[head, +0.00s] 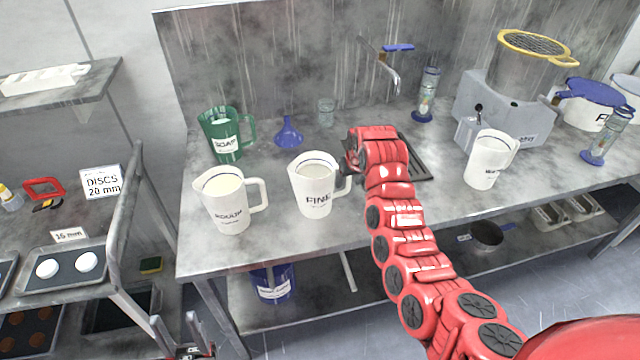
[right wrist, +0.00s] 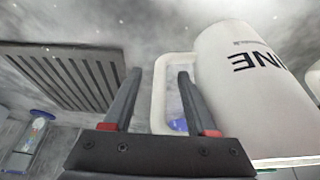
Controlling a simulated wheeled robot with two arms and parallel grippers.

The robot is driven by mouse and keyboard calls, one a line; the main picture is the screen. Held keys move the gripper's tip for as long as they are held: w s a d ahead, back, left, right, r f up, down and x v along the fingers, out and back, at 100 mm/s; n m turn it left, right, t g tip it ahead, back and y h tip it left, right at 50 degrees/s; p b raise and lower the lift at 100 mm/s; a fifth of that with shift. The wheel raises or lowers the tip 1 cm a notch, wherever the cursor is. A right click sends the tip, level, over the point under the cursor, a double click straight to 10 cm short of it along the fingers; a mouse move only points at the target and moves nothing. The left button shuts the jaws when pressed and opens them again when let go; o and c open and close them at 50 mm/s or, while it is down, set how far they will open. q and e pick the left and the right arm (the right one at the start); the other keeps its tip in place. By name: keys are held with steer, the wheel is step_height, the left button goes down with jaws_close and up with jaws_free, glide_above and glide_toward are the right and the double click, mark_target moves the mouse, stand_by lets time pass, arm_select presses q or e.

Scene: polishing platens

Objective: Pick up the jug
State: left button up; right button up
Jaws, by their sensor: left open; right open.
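A white jug marked FINE (head: 315,186) stands upright on the grey bench, its handle on the right. My right gripper (head: 352,172) is open at that handle. In the right wrist view the jug (right wrist: 245,85) shows upside down, and the upright bar of its handle (right wrist: 159,95) lies between the two open fingers (right wrist: 158,75). One finger appears to reach into the handle loop; whether either touches it I cannot tell. My left gripper (head: 177,322) is open and empty, low at the bottom left, beside the bench's front leg.
Other jugs stand nearby: a white one (head: 229,203) to the left, a green SOAP one (head: 226,140) behind it, and a white one (head: 487,162) far right. Bench between drain and right jug is clear.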

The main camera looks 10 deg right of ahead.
steer(key=shift+w+f, duration=0.25)
steer(key=shift+f, duration=0.45)
jaws_close()
stand_by(1.0)
